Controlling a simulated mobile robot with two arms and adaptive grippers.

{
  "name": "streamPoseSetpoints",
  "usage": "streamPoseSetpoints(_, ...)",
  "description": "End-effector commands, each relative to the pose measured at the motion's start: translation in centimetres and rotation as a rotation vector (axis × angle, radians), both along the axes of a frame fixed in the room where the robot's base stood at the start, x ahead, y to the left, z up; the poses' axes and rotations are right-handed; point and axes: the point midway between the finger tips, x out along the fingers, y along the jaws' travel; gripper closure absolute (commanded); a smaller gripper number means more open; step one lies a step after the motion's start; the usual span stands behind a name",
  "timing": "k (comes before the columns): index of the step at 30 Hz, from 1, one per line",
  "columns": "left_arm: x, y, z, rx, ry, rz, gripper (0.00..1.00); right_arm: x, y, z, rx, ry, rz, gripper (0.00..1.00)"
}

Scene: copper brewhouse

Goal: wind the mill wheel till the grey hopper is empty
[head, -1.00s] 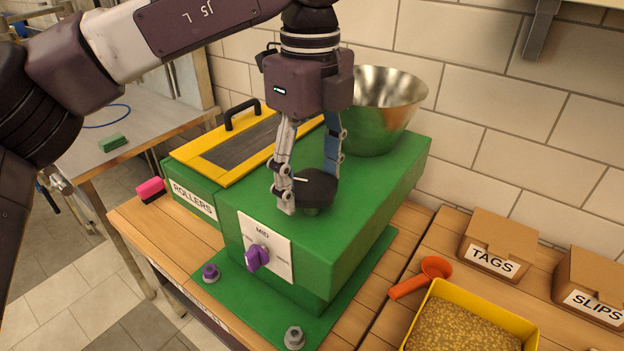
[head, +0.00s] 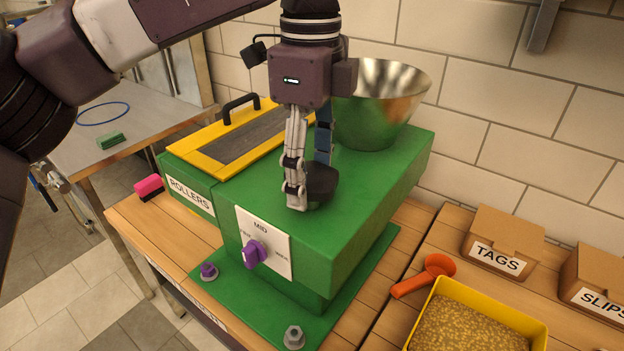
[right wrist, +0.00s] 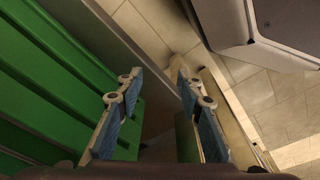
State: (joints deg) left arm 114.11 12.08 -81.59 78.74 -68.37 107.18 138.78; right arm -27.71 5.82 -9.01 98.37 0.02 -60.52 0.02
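The green mill (head: 370,215) stands on the wooden bench with a steel-grey hopper bowl (head: 375,120) on top. The bowl's visible inner wall is bare metal; its bottom is hidden. A dark round wheel (head: 323,184) sits on the mill's top, in front of the bowl. My left gripper (head: 310,186) points down with one finger on the wheel's near side and the other behind it, and looks shut on it. The far fingertip is partly hidden. My right gripper (right wrist: 160,78) is open and empty in the right wrist view, beside green slatted surfaces.
A purple dial (head: 255,253) marked MID is on the mill's front. A yellow-framed rollers cover (head: 205,160) is at its left. Right are an orange scoop (head: 425,275), a yellow grain bin (head: 440,287) and boxes labelled TAGS (head: 500,240) and SLIPS (head: 600,275).

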Motion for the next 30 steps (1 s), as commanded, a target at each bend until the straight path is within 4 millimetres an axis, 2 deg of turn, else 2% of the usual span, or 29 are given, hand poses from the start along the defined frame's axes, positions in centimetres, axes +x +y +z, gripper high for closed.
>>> streamPoseSetpoints(1,0.2,0.0,0.5,-0.002,-0.006,0.003,0.56,1.5,-0.2,1.4,0.0,-0.033,-0.004,0.66)
streamPoseSetpoints(6,0.3,0.0,0.6,-0.004,-0.008,0.003,0.75,0.7,-0.2,0.8,-0.001,-0.013,-0.002,0.66)
streamPoseSetpoints(30,0.4,-0.1,0.6,-0.011,-0.017,0.006,0.76,0.0,-0.2,0.4,-0.003,0.009,-0.002,0.66)
